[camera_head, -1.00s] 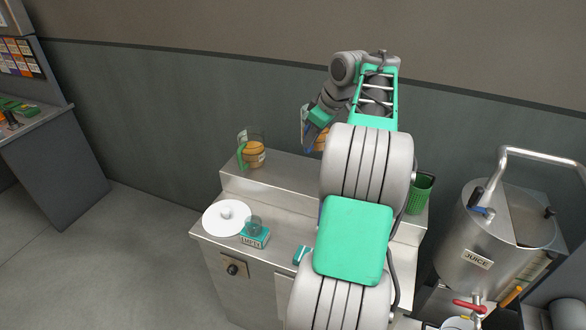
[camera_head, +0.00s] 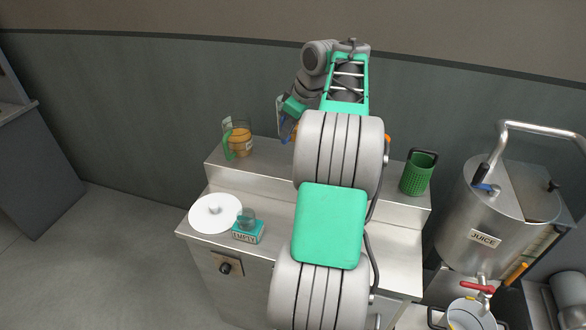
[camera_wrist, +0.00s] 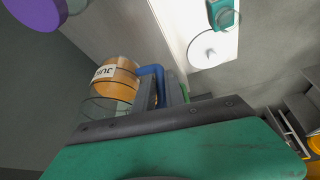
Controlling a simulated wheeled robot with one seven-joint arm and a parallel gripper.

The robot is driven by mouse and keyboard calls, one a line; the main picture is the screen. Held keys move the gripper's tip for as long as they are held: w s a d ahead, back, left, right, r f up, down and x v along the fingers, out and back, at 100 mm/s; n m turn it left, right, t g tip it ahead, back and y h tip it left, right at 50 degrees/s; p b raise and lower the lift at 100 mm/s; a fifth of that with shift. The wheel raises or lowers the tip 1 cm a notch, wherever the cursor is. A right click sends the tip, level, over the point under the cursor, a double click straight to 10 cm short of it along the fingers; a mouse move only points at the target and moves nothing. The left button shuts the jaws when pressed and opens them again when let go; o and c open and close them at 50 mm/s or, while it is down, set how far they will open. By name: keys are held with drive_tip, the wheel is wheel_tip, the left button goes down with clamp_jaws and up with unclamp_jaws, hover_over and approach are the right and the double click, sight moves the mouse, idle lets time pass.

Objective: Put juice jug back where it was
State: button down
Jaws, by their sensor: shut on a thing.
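My gripper (camera_head: 289,122) is shut on the blue handle of a clear juice jug, above or at the back shelf. In the wrist view the jug (camera_wrist: 116,78) shows an orange body and a partly visible "JUI" label, beside my fingers (camera_wrist: 158,90). In the head view it is mostly hidden behind my arm. I cannot tell whether its base touches the shelf. A similar jug with a green handle (camera_head: 238,141) stands on the raised shelf (camera_head: 268,156), left of my gripper.
A white round lid (camera_head: 214,213) and a teal box marked "EMPTY" (camera_head: 247,232) with a glass on it are on the lower counter. A green basket (camera_head: 419,174) stands on the shelf's right. A steel juice tank (camera_head: 500,235) and a pot (camera_head: 470,315) are farther right.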

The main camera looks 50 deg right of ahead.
wheel_tip(320, 180, down, 11)
drive_tip(key=shift+r+b, duration=0.15)
drive_tip(key=shift+b, duration=0.55)
drive_tip(key=c, duration=1.9)
unclamp_jaws()
drive_tip(key=shift+f, duration=0.2)
drive_tip(key=o, duration=0.5)
drive_tip(key=shift+r, duration=0.1)
